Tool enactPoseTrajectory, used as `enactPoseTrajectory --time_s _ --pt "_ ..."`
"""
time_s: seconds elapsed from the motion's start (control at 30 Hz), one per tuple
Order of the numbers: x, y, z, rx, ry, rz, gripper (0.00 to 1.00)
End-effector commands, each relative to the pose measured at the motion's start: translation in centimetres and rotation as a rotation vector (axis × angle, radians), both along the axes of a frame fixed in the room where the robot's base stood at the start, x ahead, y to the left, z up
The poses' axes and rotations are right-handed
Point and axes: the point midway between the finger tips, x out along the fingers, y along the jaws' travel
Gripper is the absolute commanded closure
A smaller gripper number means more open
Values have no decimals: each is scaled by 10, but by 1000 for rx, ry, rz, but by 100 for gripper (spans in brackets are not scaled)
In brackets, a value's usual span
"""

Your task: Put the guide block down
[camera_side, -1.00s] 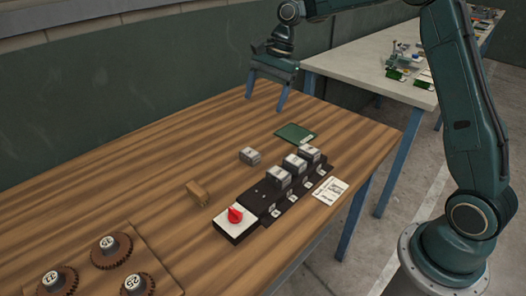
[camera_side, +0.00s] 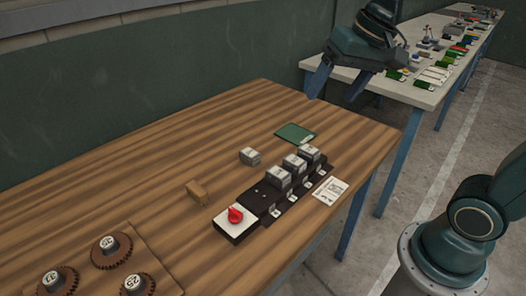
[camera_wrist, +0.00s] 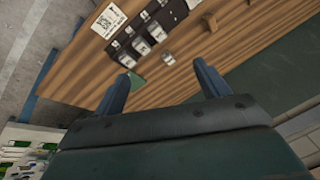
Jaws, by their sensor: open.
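My gripper (camera_side: 338,88) is open and empty, high over the far right end of the wooden table. Its two fingers also show in the wrist view (camera_wrist: 162,72), with nothing between them. A small tan block (camera_side: 198,192) rests on the table left of the black rail. It also shows in the wrist view (camera_wrist: 211,22). A loose grey block (camera_side: 250,155) sits on the table behind the rail, also in the wrist view (camera_wrist: 168,58). I cannot tell from looks which of these is the guide block. Both are well apart from my gripper.
The black rail (camera_side: 254,197) bears three grey blocks and ends at a white box with a red knob (camera_side: 235,216). A green card (camera_side: 295,133) and white label sheet (camera_side: 331,191) lie nearby. Numbered gears (camera_side: 111,250) stand front left. The table's back left is clear.

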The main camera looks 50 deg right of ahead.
Motion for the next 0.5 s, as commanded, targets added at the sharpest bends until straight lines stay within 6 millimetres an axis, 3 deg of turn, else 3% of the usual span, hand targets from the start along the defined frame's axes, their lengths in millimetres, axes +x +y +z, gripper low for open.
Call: enactPoseTrajectory --time_s 0.3,0.5 --pt "-74 -7 -15 -168 -106 228 26" --pt "-103 -13 -28 -250 -144 329 26"
